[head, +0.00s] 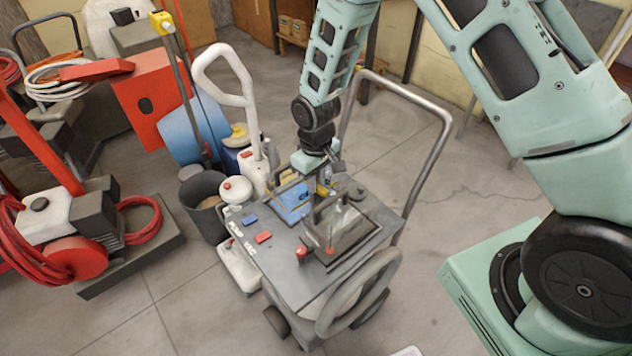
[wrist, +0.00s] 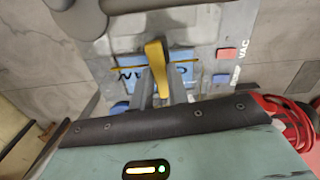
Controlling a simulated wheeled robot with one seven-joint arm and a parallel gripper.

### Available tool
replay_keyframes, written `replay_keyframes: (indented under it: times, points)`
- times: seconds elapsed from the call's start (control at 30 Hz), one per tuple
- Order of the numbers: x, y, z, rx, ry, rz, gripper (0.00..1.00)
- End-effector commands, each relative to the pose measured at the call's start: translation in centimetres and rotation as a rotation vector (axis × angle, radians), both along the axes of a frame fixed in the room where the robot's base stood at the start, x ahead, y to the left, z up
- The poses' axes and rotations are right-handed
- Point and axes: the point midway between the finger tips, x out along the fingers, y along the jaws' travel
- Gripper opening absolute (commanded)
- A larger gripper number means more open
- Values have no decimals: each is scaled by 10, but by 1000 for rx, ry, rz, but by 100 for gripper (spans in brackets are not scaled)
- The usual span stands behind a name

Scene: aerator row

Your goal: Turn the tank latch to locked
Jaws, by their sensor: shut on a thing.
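The tank latch is a yellow lever (wrist: 157,62) in the wrist view, standing nearly along the picture's vertical. My gripper (wrist: 162,88) is shut on the lever, with one grey finger on each side. Behind it is a blue panel (wrist: 183,74) with dark lettering, partly hidden by the fingers. A thin yellow bar (wrist: 125,67) crosses the panel. In the head view my gripper (head: 318,190) points down at the cart top beside the blue tank part (head: 291,205). The latch is mostly hidden there, and I cannot read its locked mark.
The tank sits on a grey wheeled cart (head: 285,262) with a tubular handle (head: 440,125). A grey framed box (head: 345,235) stands close to my gripper. Red and blue buttons (wrist: 227,53) lie near the panel. Red machines (head: 75,255) stand at left; floor is open at right.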

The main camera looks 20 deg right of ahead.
Motion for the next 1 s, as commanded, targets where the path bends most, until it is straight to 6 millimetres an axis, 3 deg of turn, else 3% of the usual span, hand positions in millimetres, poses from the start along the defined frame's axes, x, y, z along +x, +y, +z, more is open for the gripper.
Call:
replay_keyframes:
  times: [0.3, 0.8, 0.83, 0.9, 1.0]
  points:
    - [1, 0, 0, -1, -1, -108, 0]
    - [1, 0, 1, 0, -1, -127, 0]
    - [1, 0, 1, 1, -2, -127, 19]
    - [1, 0, 1, 0, -1, -127, 38]
    - [1, 0, 1, 0, -1, -126, 38]
